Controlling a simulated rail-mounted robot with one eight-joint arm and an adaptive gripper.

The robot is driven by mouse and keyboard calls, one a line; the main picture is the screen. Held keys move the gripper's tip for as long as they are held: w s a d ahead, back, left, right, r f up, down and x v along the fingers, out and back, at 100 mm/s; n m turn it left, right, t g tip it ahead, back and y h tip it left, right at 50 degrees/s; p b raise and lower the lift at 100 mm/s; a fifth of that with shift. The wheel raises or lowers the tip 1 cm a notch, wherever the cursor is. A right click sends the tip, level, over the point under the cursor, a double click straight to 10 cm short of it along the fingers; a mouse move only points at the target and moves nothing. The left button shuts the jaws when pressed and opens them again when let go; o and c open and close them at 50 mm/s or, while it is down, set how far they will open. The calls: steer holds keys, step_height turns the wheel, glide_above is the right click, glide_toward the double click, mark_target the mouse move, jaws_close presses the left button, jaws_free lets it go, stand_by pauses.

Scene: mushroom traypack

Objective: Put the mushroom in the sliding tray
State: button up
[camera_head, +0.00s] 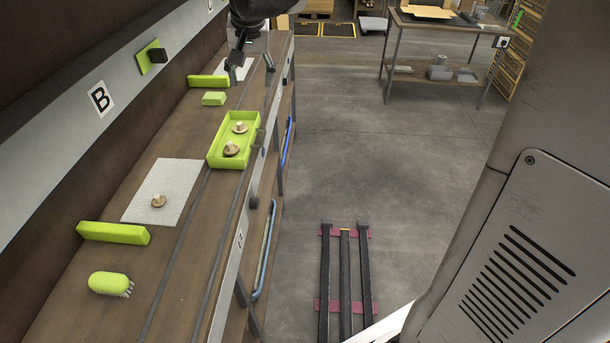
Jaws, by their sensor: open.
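A light green tray (216,152) sits on the bench along two dark rail lines. A third mushroom (158,201) lies on a speckled white mat (180,178) left of the tray. My gripper (238,66) is at the far end of the bench, at the top of the picture, by a second white mat (246,64). It is open, small and dark. Whether anything lies between its fingers is too small to tell.
Green bars (112,233) (208,81) and a small green block (213,99) stand on the bench. A green brush (109,284) lies at the near end. A wall with a "B" sign (101,98) borders the left. Open floor lies right of the bench.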

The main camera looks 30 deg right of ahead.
steer(key=s+f+n+t, duration=0.1)
steer(key=s+f+n, duration=0.1)
steer(key=s, duration=1.2)
steer(key=s+f+n+t, duration=0.2)
steer(key=s+f, duration=0.3)
steer(key=s, duration=0.9)
steer(key=shift+s+f, duration=0.15)
steer(key=shift+f, duration=0.15)
steer(key=shift+f, duration=0.15)
